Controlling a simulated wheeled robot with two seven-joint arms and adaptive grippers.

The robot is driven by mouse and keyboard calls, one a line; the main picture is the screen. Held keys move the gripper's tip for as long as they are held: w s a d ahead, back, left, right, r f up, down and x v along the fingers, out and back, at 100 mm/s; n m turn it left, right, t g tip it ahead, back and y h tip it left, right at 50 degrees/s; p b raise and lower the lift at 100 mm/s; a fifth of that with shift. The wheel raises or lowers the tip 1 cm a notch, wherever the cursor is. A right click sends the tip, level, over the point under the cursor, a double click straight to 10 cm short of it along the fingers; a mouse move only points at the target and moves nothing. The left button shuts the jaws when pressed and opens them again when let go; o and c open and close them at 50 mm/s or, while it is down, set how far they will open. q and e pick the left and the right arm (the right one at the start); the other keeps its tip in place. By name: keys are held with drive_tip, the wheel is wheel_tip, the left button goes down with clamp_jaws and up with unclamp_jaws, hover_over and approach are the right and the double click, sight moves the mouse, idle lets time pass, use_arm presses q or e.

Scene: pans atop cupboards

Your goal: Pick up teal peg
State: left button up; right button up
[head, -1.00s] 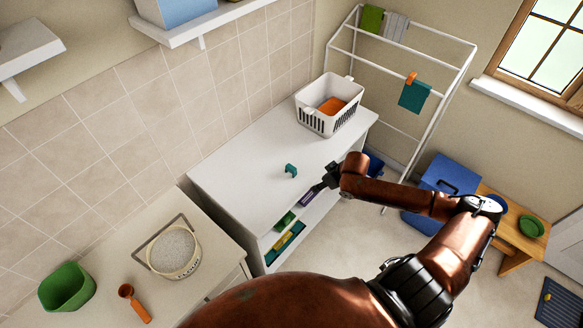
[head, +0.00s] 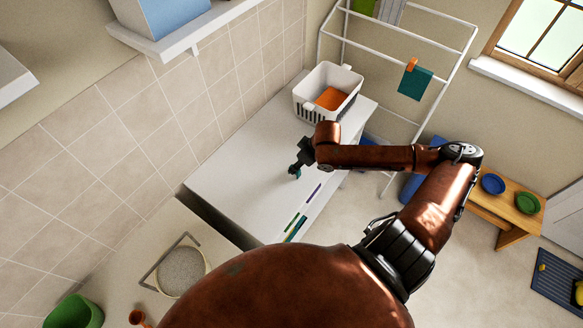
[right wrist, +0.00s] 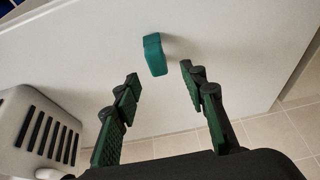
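The teal peg (head: 297,175) sits on the white cabinet top (head: 235,189), mostly covered by my right gripper in the head view. In the right wrist view the peg (right wrist: 154,54) stands on the white surface, just beyond the fingertips and roughly between their lines. My right gripper (right wrist: 159,78) is open and empty, its two fingers spread apart. In the head view the right gripper (head: 296,168) is right at the peg, above the cabinet top. My left gripper is not in view.
A white basket (head: 328,92) with an orange item stands at the cabinet's far end; it also shows in the right wrist view (right wrist: 40,130). A drying rack (head: 398,50) stands behind. A bucket (head: 181,270) sits on the nearer counter. The cabinet top around the peg is clear.

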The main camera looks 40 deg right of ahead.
drive_tip(key=x, duration=0.3)
drive_tip(key=shift+s+d+f, duration=0.1)
drive_tip(key=shift+s+d, duration=0.1)
drive_tip(key=shift+x, duration=1.1)
drive_tip(key=shift+f, duration=0.2)
drive_tip(key=shift+w, duration=0.1)
drive_tip(key=c, duration=0.7)
drive_tip(key=shift+c, duration=1.3)
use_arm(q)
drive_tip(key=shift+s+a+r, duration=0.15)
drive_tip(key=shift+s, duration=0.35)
